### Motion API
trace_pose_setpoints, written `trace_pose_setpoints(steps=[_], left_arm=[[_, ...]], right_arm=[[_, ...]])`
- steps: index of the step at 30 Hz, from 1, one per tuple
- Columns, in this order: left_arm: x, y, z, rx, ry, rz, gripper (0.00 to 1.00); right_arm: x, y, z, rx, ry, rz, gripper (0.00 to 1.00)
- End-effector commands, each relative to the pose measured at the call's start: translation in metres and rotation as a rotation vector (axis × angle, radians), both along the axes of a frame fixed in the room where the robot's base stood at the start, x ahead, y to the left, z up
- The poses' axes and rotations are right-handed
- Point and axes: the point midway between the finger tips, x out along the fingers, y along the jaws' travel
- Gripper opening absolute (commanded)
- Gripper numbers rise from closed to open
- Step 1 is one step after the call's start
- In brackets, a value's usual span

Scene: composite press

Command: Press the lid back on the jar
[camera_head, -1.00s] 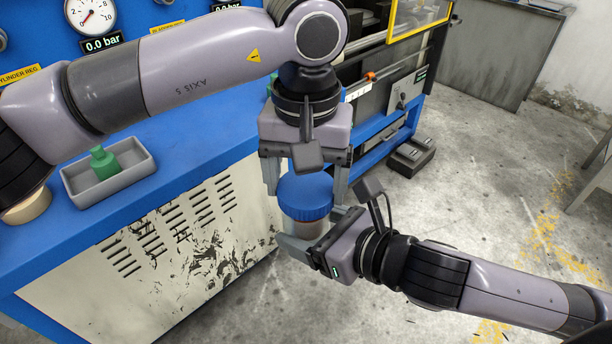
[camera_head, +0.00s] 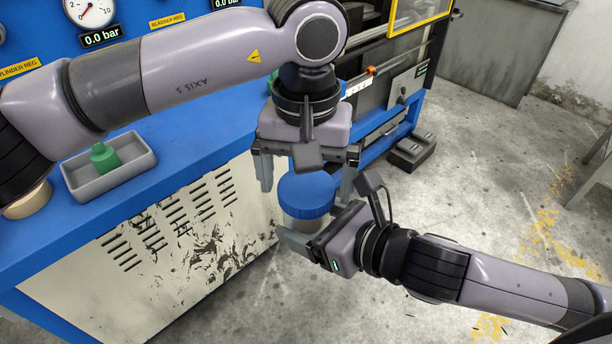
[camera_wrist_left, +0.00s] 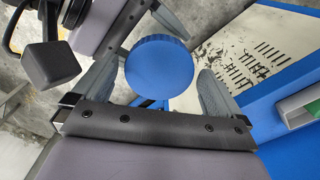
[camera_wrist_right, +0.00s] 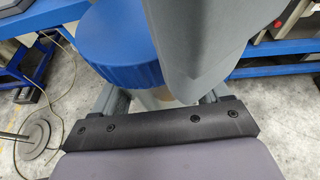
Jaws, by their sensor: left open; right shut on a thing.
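The blue lid (camera_head: 306,194) sits on top of the jar (camera_head: 303,225), whose body shows only as a pale strip below it. My right gripper (camera_head: 300,232) is shut on the jar from the side and holds it in the air in front of the bench. My left gripper (camera_head: 305,180) points down over the lid with its fingers apart, one on each side. In the left wrist view the lid (camera_wrist_left: 159,67) lies between the open fingers with gaps at both sides. In the right wrist view the lid (camera_wrist_right: 120,45) covers the jar's top. Whether the lid is fully seated I cannot tell.
The blue bench (camera_head: 190,150) with a vented front panel stands at left. On it are a grey tray (camera_head: 82,190) holding a green piece (camera_head: 104,156) and a beige round object (camera_head: 28,203). Open floor lies to the right.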

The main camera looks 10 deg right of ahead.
Motion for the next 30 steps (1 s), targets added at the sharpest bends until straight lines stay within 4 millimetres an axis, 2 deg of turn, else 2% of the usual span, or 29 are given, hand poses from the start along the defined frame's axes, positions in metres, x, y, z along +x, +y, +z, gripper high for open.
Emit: trace_pose_setpoints(steps=[15, 21, 30], left_arm=[[0.000, -0.001, 0.098, -0.001, -0.003, 0.001, 1.00], [0.000, 0.000, 0.114, 0.001, -0.001, -0.001, 1.00], [0.000, 0.000, 0.116, 0.000, 0.000, -0.001, 1.00]], right_arm=[[0.000, 0.000, 0.001, 0.001, -0.002, 0.000, 0.20], [0.000, 0.000, 0.001, 0.001, -0.002, 0.000, 0.20], [0.000, 0.000, 0.001, 0.001, -0.002, 0.000, 0.20]])
